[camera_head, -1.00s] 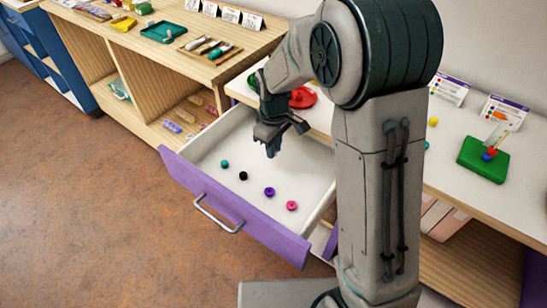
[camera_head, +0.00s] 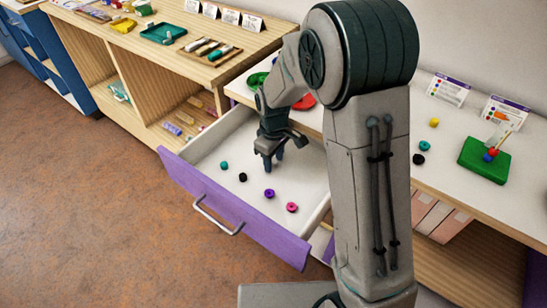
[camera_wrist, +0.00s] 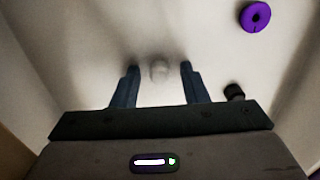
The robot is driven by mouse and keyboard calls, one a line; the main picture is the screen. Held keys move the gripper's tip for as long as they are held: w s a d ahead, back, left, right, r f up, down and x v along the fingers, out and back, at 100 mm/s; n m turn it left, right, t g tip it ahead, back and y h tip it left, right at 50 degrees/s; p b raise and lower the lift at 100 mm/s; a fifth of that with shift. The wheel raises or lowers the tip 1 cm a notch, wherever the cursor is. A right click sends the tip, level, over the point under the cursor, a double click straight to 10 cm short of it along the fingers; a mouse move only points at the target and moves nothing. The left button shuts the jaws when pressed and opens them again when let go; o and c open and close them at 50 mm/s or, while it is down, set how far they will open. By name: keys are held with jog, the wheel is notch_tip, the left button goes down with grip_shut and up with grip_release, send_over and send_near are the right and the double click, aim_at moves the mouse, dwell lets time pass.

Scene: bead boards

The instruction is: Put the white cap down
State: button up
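A small round white cap (camera_wrist: 159,71) shows in the wrist view between the two fingers of my gripper (camera_wrist: 160,82). The fingers stand well apart with a gap on each side of the cap, so the gripper is open. The cap appears to be on the white floor of the open drawer (camera_head: 215,163), though its exact height is hard to tell. In the head view my gripper (camera_head: 273,162) points down into the drawer, low over its floor. The white cap cannot be made out there against the white floor.
In the drawer lie a teal bead (camera_head: 224,165), a black bead (camera_head: 243,177), a purple bead (camera_head: 269,193) and a pink bead (camera_head: 292,207). The purple drawer front (camera_head: 230,208) bounds it. On the tabletop are a yellow bead (camera_head: 434,122), another black bead (camera_head: 418,159) and a green board (camera_head: 485,160).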

aim_at(274, 161)
notch_tip(274, 161, up, 12)
jog(key=p, duration=0.2)
jog(key=s+d+r+m+t, duration=0.1)
jog(key=s+d+m, duration=0.4)
jog(key=s, duration=0.5)
jog(key=s+d+r+m+t, duration=0.1)
jog(key=s+d+r+m, duration=0.2)
jog(key=s+d+m, duration=0.2)
jog(key=s+d, duration=0.2)
jog(key=s, duration=0.2)
jog(key=shift+s+d+r, duration=0.35)
jog(key=shift+c, duration=0.4)
